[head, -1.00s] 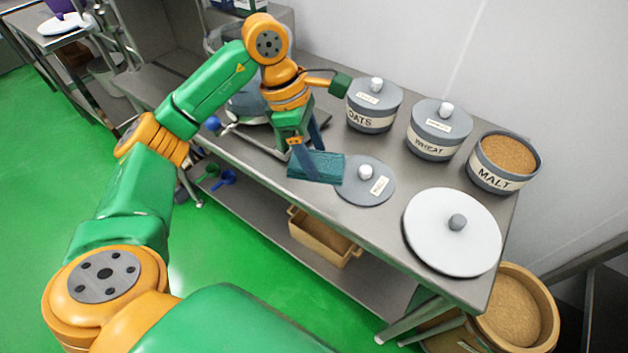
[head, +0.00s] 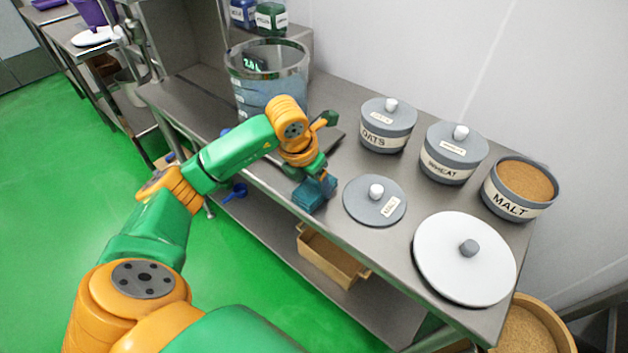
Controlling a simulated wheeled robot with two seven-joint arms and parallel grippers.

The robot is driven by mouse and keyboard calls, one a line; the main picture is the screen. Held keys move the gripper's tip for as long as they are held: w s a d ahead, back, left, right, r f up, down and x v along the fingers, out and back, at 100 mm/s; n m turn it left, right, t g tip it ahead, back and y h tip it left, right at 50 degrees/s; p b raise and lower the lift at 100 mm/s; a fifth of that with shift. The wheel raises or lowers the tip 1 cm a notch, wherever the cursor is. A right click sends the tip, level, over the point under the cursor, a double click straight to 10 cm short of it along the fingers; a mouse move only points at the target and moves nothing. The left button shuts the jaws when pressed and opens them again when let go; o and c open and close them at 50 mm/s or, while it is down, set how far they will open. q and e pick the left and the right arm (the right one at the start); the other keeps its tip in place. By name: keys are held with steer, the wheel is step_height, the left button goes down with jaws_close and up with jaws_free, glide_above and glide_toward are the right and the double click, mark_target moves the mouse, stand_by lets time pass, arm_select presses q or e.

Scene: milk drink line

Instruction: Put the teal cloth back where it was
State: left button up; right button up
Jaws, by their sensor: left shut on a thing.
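The teal cloth (head: 312,196) is at the front edge of the steel table, left of the grey malt lid. My left gripper (head: 317,182) is over it and shut on it. The cloth looks bunched below the fingers; I cannot tell whether it touches the table top. My right gripper is not in view.
The grey lid (head: 375,203) lies flat on the steel table (head: 385,247). Canisters of oats (head: 387,128), wheat (head: 452,155) and open malt (head: 517,190) stand behind. A large white lid (head: 465,262) lies at right. A clear bucket (head: 262,85) stands at the back left.

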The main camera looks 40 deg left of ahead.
arm_select(q)
steer(key=shift+f, duration=0.15)
steer(key=o, duration=1.3)
steer(key=shift+r, duration=0.4)
steer(key=v, duration=1.1)
steer(key=shift+s+r, duration=0.2)
steer(key=shift+r, duration=0.1)
